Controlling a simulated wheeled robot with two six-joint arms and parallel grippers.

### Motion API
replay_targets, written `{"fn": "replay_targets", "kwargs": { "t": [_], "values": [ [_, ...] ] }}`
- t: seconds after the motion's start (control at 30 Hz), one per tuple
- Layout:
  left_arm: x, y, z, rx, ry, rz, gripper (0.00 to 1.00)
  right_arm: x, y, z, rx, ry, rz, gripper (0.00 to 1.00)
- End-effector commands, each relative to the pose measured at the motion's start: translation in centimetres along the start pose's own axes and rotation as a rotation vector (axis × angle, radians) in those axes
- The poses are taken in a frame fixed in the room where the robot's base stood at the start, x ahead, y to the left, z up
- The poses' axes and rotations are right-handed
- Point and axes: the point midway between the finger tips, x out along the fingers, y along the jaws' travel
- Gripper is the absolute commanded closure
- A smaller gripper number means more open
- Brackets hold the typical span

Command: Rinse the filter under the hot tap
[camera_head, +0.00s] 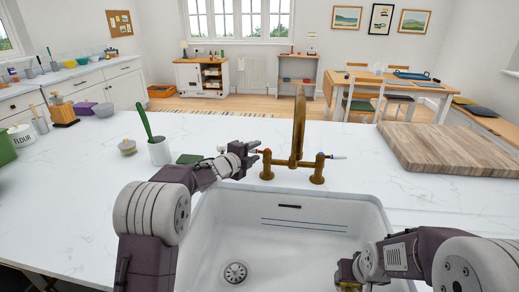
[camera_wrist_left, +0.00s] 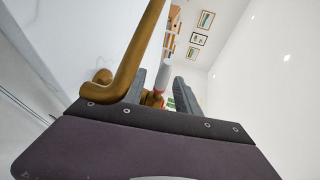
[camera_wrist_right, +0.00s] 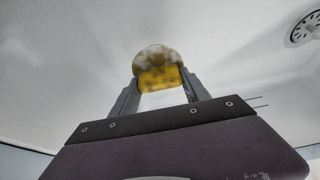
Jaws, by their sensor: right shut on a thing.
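The brass tap (camera_head: 298,135) stands behind the sink, with a red-marked hot handle (camera_head: 262,151) on the left and a blue-marked cold handle (camera_head: 336,156) on the right. My left gripper (camera_head: 252,153) is at the hot handle. In the left wrist view its fingers are apart, with the handle's white lever (camera_wrist_left: 163,75) and red ring between or just beyond them. My right gripper (camera_wrist_right: 160,88) is low in the sink at the right, shut on the filter (camera_wrist_right: 158,58), a round brownish thing with a yellow part. In the head view the arm mostly hides the filter.
The white sink (camera_head: 200,225) has a drain (camera_head: 236,272) at its lower left. A wooden board (camera_head: 450,145) lies right of the tap.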

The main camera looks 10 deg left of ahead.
Motion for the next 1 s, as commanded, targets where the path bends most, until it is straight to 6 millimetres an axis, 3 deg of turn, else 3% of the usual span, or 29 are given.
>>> {"fn": "replay_targets", "kwargs": {
  "t": [0.2,0.53,0.7,1.0],
  "values": [
    [3.1,-0.1,0.0,0.0,0.0,0.0,0.61,-0.7,0.0,-0.3,0.0,0.0,0.0,0.86],
    [3.6,0.0,0.0,-0.001,0.0,0.0,0.61,-0.7,0.0,-0.3,0.0,0.0,0.0,0.86],
    [3.6,0.0,0.0,0.0,0.0,0.0,1.0,-0.7,0.0,-0.3,0.0,0.0,0.0,0.86],
    [3.6,0.0,0.0,0.0,0.0,0.0,1.0,-0.7,0.0,-0.3,0.0,0.0,0.0,0.86]
  ]
}}
